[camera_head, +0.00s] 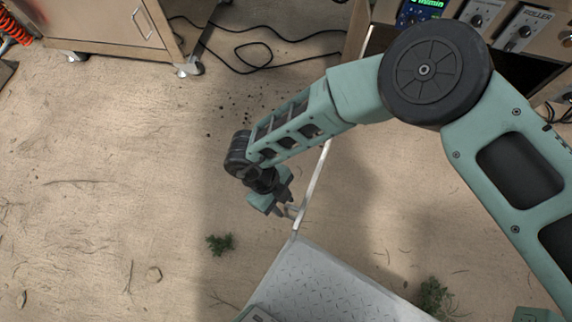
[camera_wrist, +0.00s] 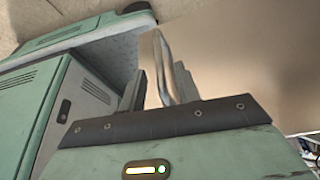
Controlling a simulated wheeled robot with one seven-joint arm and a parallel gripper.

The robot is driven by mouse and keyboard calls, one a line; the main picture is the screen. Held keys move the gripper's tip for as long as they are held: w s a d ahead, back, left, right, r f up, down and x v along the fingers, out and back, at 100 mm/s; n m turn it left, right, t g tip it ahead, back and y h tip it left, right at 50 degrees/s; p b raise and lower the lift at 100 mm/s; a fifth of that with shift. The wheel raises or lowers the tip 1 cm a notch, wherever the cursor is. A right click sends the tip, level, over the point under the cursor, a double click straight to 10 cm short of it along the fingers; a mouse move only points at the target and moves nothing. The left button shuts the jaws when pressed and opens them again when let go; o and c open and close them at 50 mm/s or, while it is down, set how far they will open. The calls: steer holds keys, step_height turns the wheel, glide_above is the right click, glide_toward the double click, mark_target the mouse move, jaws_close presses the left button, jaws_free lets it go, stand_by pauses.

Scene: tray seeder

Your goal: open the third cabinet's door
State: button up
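A tan cabinet door stands swung out from the bench. In the head view I see it nearly edge-on as a thin pale strip (camera_head: 324,160). In the wrist view its broad face (camera_wrist: 245,60) fills the right side. A pale metal bar handle (camera_wrist: 157,60) rises between the two fingers of my gripper (camera_wrist: 160,90). In the head view my gripper (camera_head: 284,206) is at the door's free end, left of the panel. The fingers stand around the handle. I cannot tell whether both press on it. The cabinet's inside is mostly hidden behind my arm.
A control panel with a lit display (camera_head: 420,11) and knobs is at the upper right. Another cabinet (camera_head: 100,22) on casters stands upper left. Black cables (camera_head: 255,55) lie on the floor between. Small green weeds (camera_head: 219,244) dot the floor. The floor at left is mostly clear.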

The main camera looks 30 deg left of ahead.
steer(key=p+v, duration=0.2)
steer(key=v, duration=1.1)
steer(key=shift+a+r, duration=0.15)
steer(key=shift+r, duration=0.05)
